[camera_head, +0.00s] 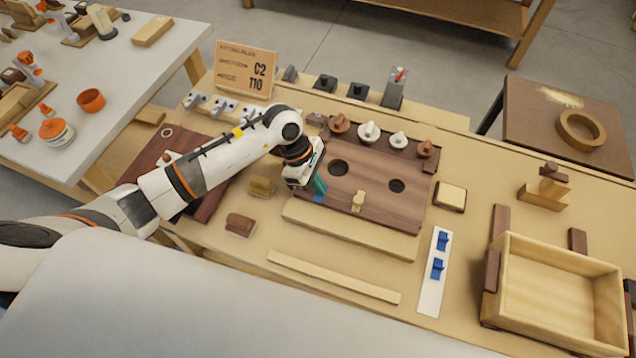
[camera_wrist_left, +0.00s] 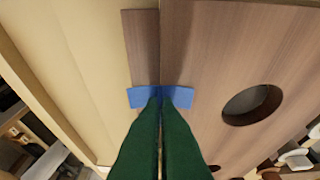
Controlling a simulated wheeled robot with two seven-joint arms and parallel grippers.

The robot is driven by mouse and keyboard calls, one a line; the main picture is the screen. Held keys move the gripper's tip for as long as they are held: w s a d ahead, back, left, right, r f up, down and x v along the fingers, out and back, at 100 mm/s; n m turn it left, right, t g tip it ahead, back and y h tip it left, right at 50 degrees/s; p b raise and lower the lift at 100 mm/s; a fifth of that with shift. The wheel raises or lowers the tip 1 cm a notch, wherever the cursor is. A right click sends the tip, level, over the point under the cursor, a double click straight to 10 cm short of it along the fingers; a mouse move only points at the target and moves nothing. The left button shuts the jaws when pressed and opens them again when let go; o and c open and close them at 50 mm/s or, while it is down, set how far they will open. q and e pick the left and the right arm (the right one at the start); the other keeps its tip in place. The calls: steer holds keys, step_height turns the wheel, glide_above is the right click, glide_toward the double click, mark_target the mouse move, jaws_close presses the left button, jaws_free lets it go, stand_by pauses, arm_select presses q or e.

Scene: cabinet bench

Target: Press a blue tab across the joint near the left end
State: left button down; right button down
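The blue tab (camera_wrist_left: 180,97) lies flat across the joint between a narrow brown strip (camera_wrist_left: 141,45) and the brown panel (camera_wrist_left: 215,55) in the left wrist view. In the head view a bit of the blue tab (camera_head: 318,198) shows under my left gripper (camera_head: 319,190), at the left end of the panel (camera_head: 370,180). The green fingers (camera_wrist_left: 160,98) are together at the middle of the tab and hide that part; they appear to hold it. Two more blue tabs (camera_head: 442,240) (camera_head: 437,269) stand on a white strip (camera_head: 430,295). My right gripper is not in view.
A pale wooden bar (camera_head: 350,230) lies along the panel's front, and a thin strip (camera_head: 330,277) lies farther forward. Several knobs (camera_head: 369,132) stand along the panel's back edge. An empty wooden tray (camera_head: 550,285) is at the right. Small blocks (camera_head: 240,224) lie left.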

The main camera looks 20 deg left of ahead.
arm_select(q)
steer(key=shift+s+f+b, duration=0.2)
steer(key=shift+f+b, duration=0.1)
steer(key=shift+b, duration=0.05)
stand_by(1.4)
stand_by(0.5)
steer(key=c, duration=2.1)
jaws_free()
steer(key=shift+c, duration=0.2)
steer(key=o, duration=0.9)
steer(key=shift+r, duration=0.2)
steer(key=shift+w, duration=0.1)
steer(key=shift+r, duration=0.15)
steer(key=shift+w+r, duration=0.1)
steer(key=shift+r, duration=0.35)
steer(key=shift+r+p, duration=1.9)
steer(key=shift+r, duration=1.35)
